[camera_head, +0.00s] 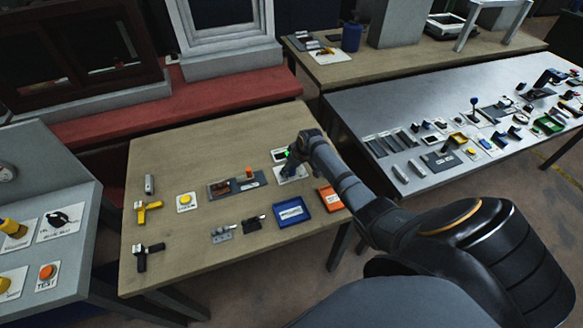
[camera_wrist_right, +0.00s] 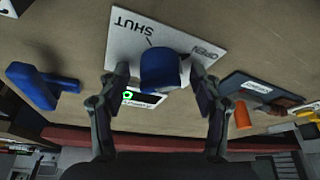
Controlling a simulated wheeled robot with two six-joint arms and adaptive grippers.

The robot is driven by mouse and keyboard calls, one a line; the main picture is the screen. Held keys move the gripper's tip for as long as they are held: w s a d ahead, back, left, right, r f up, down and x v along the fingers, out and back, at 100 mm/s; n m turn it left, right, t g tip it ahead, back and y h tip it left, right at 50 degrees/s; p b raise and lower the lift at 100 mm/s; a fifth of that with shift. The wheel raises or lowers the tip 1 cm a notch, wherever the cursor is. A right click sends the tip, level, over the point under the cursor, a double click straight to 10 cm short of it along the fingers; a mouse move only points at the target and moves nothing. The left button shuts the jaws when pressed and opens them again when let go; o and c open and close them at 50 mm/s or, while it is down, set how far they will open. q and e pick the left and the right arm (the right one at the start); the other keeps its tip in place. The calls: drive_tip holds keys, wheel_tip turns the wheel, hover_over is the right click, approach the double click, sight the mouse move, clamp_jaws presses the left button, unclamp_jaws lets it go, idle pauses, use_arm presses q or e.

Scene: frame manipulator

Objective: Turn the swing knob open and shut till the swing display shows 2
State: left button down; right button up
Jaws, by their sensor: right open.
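The swing knob (camera_wrist_right: 160,72) is blue and stands on a white plate (camera_wrist_right: 125,42) marked SHUT and OPEN in the right wrist view. My right gripper (camera_wrist_right: 161,78) is open, with one finger on either side of the knob; I cannot tell whether they touch it. A dark display (camera_wrist_right: 145,98) beside the plate shows a green figure that looks like 0. In the head view my right gripper (camera_head: 291,169) is over the white plate (camera_head: 298,177) and largely hides the knob. The display (camera_head: 279,155) is just behind it. My left gripper is not in view.
A blue tray (camera_head: 291,212) and an orange tray (camera_head: 329,198) lie in front of the plate. A switch panel (camera_head: 236,186) with an orange part stands to its left. A blue handle (camera_wrist_right: 42,85) shows left in the wrist view. The wooden table's middle has free room.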

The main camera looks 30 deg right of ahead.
drive_tip(key=shift+c, duration=0.8)
drive_tip(key=c, duration=1)
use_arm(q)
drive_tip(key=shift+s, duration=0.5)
